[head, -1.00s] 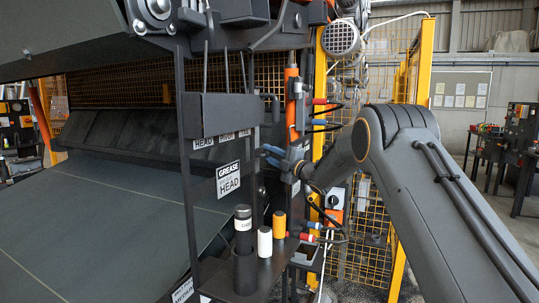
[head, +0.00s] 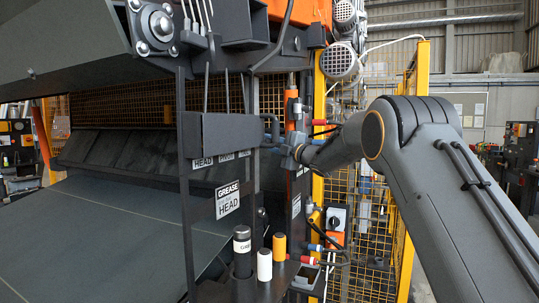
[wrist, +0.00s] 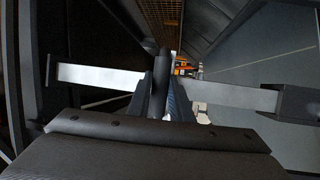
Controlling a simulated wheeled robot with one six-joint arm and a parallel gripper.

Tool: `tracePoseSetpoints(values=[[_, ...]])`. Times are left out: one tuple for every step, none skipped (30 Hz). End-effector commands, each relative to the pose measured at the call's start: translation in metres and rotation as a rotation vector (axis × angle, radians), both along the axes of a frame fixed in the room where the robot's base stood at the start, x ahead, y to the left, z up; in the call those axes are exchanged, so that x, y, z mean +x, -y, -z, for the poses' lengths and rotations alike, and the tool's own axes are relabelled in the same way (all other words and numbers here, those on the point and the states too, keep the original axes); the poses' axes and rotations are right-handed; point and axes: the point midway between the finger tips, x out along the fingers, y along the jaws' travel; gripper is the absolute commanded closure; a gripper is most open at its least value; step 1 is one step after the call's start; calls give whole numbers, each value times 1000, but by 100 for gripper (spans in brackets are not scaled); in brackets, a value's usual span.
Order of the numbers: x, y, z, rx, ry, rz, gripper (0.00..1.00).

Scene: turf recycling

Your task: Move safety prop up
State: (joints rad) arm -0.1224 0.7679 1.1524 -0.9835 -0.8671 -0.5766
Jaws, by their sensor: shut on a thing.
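The part I take to be the safety prop is a dark round-ended post (wrist: 160,78) in the middle of the wrist view. My gripper (wrist: 161,100) is shut on it, one ribbed finger on each side. In the head view my gripper (head: 271,130) reaches in from the right, beside the dark label box of the machine and above the GREASE HEAD label. The gripped post is small there and partly hidden, so I cannot tell its full length or lower end.
A dark shelf below my gripper carries a black tube (head: 242,250), a white tube (head: 264,265) and a yellow tube (head: 279,247). An orange cylinder (head: 290,104) stands close behind my wrist. Yellow mesh fencing (head: 375,235) is behind my arm. Pale strips (wrist: 100,76) flank the fingers.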

Motion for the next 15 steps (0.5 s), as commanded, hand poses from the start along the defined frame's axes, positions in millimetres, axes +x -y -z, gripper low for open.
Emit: tracePoseSetpoints(values=[[0, 0, -7, 5, 7, 1, 100], [0, 0, -8, 6, 7, 0, 100], [0, 0, -8, 7, 8, 0, 100], [0, 0, -8, 6, 8, 0, 100], [0, 0, -9, 7, 9, 0, 100], [0, 0, -9, 7, 9, 0, 100], [-1, 0, -9, 7, 10, 0, 100], [0, 0, -10, 7, 10, 0, 100], [-1, 0, -10, 7, 10, 0, 74], [-1, 0, -10, 7, 10, 0, 69], [-1, 0, -10, 7, 10, 0, 64], [0, 0, -9, 7, 9, 0, 62], [0, 0, -8, 6, 8, 0, 62], [0, 0, -8, 6, 8, 0, 62], [0, 0, -7, 6, 7, 0, 62]])
